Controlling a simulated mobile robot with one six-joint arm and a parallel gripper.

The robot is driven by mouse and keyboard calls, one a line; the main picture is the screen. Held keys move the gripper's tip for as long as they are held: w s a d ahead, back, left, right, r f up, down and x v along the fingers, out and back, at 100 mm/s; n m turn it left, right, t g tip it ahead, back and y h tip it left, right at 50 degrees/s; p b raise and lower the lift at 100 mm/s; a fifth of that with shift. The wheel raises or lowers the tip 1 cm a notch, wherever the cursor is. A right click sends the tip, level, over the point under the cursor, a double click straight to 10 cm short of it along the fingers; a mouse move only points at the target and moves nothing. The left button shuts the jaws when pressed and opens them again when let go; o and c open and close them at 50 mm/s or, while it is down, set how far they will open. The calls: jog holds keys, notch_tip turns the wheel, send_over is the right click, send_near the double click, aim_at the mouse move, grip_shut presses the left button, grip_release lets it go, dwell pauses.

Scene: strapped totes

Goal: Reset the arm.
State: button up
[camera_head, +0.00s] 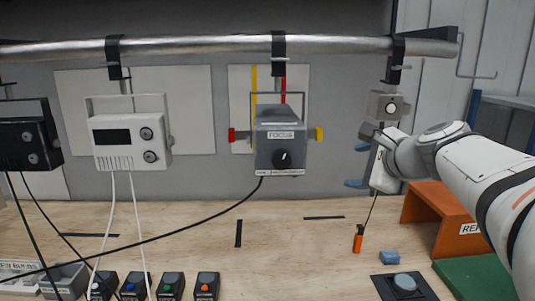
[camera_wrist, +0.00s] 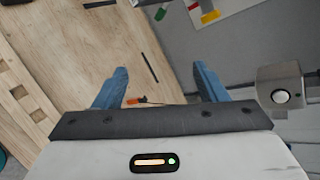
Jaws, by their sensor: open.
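My gripper (camera_head: 356,166) is at the right of the head view, raised above the wooden table and pointing left toward the grey back wall. Its two blue fingers stand apart, one above the other, with nothing between them. In the wrist view the open gripper (camera_wrist: 161,85) shows its blue fingers on either side of bare space. My white and grey arm reaches in from the right edge. A small orange-handled tool (camera_head: 358,240) with a thin dark shaft or cord is below my gripper; its orange part also shows in the wrist view (camera_wrist: 134,101).
A metal rail (camera_head: 200,46) carries a grey focus box (camera_head: 281,140), a white box (camera_head: 131,137), a black box (camera_head: 27,133) and a small grey unit (camera_head: 390,105) close above my gripper. An orange stand (camera_head: 432,222), a blue block (camera_head: 389,257) and a round-topped button (camera_head: 404,282) are at right.

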jog(key=s+a+f+n+g+h, duration=0.2)
jog(key=s+f+n+g, duration=0.2)
jog(key=s+f+n, duration=0.6)
jog(key=s+a+f+n+g+h, duration=0.2)
jog(key=s+f+n+g, duration=0.3)
jog(key=s+f+n, duration=0.5)
notch_tip(320, 180, down, 4)
jog(key=shift+s+a+f, duration=0.1)
jog(key=shift+s+a, duration=0.2)
jog(key=shift+s, duration=0.3)
